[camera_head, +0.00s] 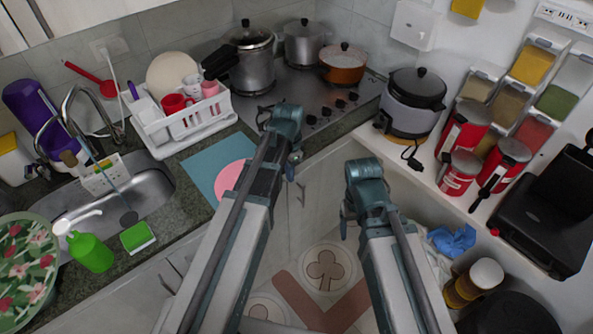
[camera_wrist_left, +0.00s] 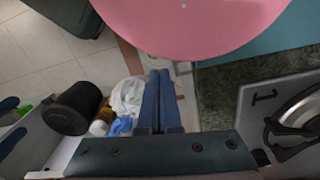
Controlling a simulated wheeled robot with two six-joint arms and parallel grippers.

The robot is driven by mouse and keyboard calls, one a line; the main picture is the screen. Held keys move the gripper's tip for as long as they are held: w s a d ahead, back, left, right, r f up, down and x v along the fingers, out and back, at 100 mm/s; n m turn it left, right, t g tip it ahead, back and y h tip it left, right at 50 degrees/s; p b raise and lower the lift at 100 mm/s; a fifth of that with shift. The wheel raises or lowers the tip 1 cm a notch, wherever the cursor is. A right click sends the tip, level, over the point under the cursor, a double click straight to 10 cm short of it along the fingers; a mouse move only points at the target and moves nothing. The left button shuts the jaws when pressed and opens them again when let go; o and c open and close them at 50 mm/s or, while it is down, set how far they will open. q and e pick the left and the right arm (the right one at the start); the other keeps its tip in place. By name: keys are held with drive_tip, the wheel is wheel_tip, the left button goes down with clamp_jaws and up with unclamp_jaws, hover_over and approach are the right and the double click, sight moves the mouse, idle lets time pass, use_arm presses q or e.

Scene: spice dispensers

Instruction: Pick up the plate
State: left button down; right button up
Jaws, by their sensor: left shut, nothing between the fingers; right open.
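A flat pink plate (camera_head: 229,176) lies on the teal mat on the counter, left of my left forearm, which covers its right side. It fills the top of the left wrist view (camera_wrist_left: 195,22). My left gripper (camera_wrist_left: 160,74) is shut and empty, its fingertips apart from the plate and just below its rim in that view. In the head view, my left gripper (camera_head: 290,168) is near the counter's edge, right of the plate, its fingers mostly hidden. My right gripper (camera_head: 346,218) is open and empty, well right of the plate, over the floor area.
A white dish rack (camera_head: 187,125) with cups and a cream plate stands behind the mat. The stove (camera_head: 322,95) with several pots is farther back. A sink (camera_head: 125,205), green bottle (camera_head: 91,251) and floral plate (camera_head: 25,265) are left. The counter (camera_head: 170,222) before the mat is partly clear.

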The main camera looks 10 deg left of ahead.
use_arm(q)
drive_tip(key=shift+s+a, duration=0.55)
drive_tip(key=shift+s, duration=0.1)
drive_tip(key=shift+s+a, duration=0.85)
drive_tip(key=shift+a, duration=0.1)
drive_tip(key=shift+w, duration=0.1)
drive_tip(key=shift+w+d, duration=0.1)
